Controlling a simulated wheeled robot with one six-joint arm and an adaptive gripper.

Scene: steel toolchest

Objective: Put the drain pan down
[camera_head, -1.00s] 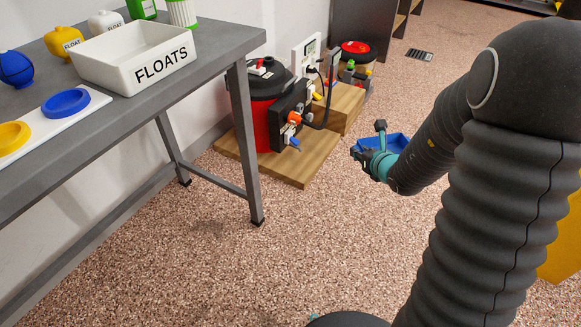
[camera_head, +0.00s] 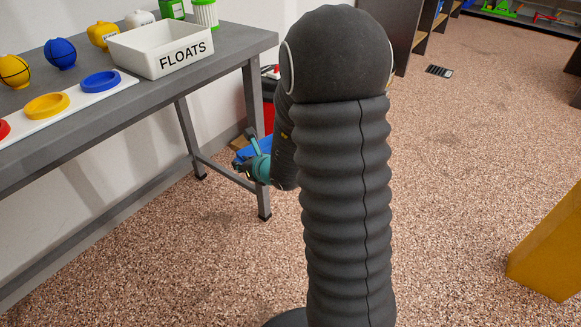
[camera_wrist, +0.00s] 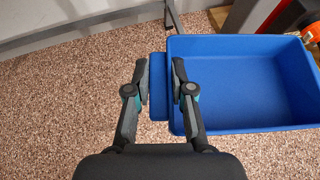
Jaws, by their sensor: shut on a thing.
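The drain pan (camera_wrist: 245,82) is a blue, open rectangular tray and looks empty in the wrist view. My gripper (camera_wrist: 161,88) is shut on the flat blue tab at the pan's left side, one finger on each side of it. The pan looks level, above the speckled floor. In the head view my gripper (camera_head: 250,166) is beside the workbench leg, and only a small blue part of the pan (camera_head: 257,147) shows. My arm hides the rest.
A grey workbench (camera_head: 232,46) stands at left with a white FLOATS bin (camera_head: 150,57) and coloured floats. A red container (camera_head: 268,110) is partly hidden behind my arm. A yellow block (camera_head: 550,250) stands at right. The floor between is clear.

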